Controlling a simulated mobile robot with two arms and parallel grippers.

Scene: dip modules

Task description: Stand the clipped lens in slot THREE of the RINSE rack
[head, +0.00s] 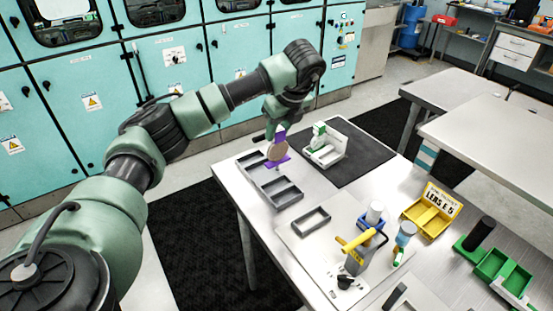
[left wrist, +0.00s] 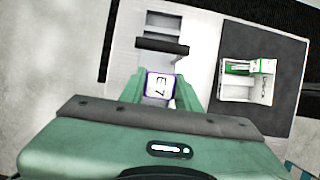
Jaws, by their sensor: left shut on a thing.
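My left gripper (head: 281,127) is shut on the purple clip (head: 279,137) that carries a round brownish lens (head: 278,151). The lens hangs below the fingers, seemingly above the grey compartment tray (head: 282,192) at the table's left edge. In the left wrist view the fingers (left wrist: 160,92) close on the clip's white tag (left wrist: 160,86), which reads E7. A green and white rack (head: 326,155) stands on the dark mat to the right of the gripper; it also shows in the left wrist view (left wrist: 262,92). No RINSE label or slot numbers are legible. My right gripper is out of view.
A small grey tray (head: 310,221), a yellow-handled device (head: 355,258) and a white cylinder (head: 374,211) stand nearer the front. A yellow LENS E 5 box (head: 427,218) and green trays (head: 492,264) are to the right. The dark mat (head: 368,158) has free room around the rack.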

